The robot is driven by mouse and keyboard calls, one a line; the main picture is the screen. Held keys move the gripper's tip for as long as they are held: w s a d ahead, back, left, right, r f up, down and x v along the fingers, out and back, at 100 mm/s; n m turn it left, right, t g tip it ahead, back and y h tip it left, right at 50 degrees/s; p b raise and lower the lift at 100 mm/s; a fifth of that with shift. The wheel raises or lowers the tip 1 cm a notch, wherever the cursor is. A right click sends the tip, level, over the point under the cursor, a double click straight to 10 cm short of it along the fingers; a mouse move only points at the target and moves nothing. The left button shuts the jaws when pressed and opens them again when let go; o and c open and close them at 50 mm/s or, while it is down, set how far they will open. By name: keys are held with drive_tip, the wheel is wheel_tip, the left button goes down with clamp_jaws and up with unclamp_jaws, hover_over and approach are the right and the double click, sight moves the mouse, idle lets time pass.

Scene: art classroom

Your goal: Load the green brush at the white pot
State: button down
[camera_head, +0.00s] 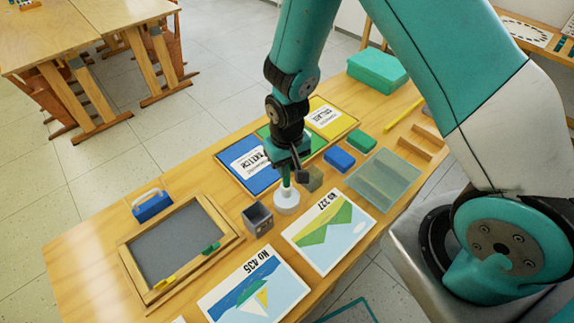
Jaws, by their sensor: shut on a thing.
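My gripper (289,164) points down over the middle of the table and is shut on the green brush (286,182). The brush stands roughly upright over the white pot (287,207), a small round pot on the table. Its lower end meets the pot's top in the picture; I cannot tell whether the tip is inside or just above. The jaws hide the upper part of the brush.
A dark grey open cup (257,219) stands left of the pot, and a small olive block (313,179) close on its right. A landscape picture (330,231) lies in front. Blue (339,160) and green (362,141) blocks lie right. A framed slate (179,246) lies left.

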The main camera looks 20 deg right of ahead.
drive_tip(key=shift+r+p, duration=1.65)
drive_tip(key=shift+r, duration=0.85)
drive_tip(key=shift+f, duration=0.1)
